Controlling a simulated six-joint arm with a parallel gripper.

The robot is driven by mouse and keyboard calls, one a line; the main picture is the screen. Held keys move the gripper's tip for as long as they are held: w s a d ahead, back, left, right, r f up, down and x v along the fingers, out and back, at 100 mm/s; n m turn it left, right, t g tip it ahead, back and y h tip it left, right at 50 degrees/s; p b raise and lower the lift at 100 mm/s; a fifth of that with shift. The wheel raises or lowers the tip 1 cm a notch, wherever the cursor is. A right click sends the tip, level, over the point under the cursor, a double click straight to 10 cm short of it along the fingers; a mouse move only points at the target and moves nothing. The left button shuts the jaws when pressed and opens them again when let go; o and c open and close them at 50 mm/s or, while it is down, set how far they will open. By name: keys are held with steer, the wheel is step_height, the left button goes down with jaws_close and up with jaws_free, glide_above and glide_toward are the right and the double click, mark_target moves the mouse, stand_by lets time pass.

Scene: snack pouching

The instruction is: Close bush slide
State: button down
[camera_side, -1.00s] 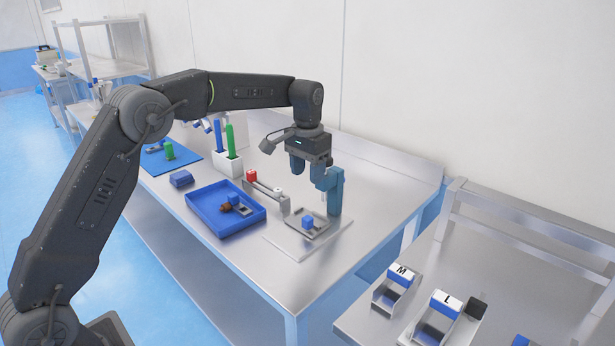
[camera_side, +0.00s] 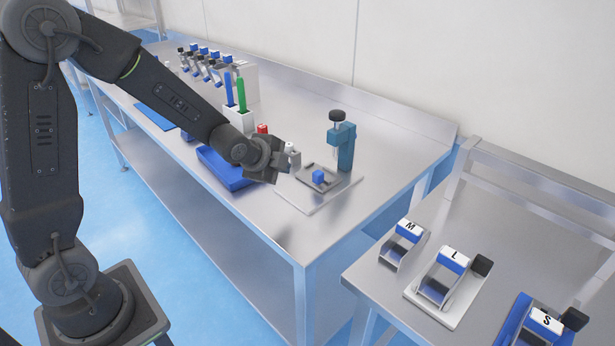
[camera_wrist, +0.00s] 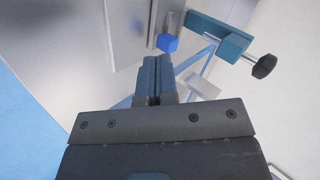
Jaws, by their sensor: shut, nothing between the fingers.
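I take the bush slide to be the grey sliding carrier (camera_side: 318,182) with a blue block (camera_side: 318,176) on it, on a light plate (camera_side: 302,203) in front of a teal press (camera_side: 345,145). The press has a black knob (camera_side: 337,115) on top. My gripper (camera_side: 280,170) is low, just left of the plate, pointing right toward the press. In the wrist view its fingers (camera_wrist: 155,75) are together and empty, with the blue block (camera_wrist: 167,43) just past the tips and the press (camera_wrist: 220,38) to the right. I cannot tell whether it touches the slide.
A fixture with a red knob (camera_side: 262,129) and a white knob (camera_side: 292,152) is partly hidden by my gripper. The blue tray (camera_side: 222,168) lies left of it. Blue and green sticks stand in a white holder (camera_side: 240,120). The table's front right is clear.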

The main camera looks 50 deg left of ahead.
steer(key=s+d+m+t+h, duration=0.1)
steer(key=s+d+m+t, duration=0.25)
steer(key=s, duration=0.35)
glide_toward(321, 171)
step_height(321, 171, down, 4)
steer(key=shift+a+r+m+g, duration=0.1)
steer(key=shift+r+m+g, duration=0.05)
steer(key=shift+m+g, duration=0.25)
steer(key=w, duration=0.3)
steer(key=shift+w, duration=0.7)
steer(key=shift+w, duration=1.9)
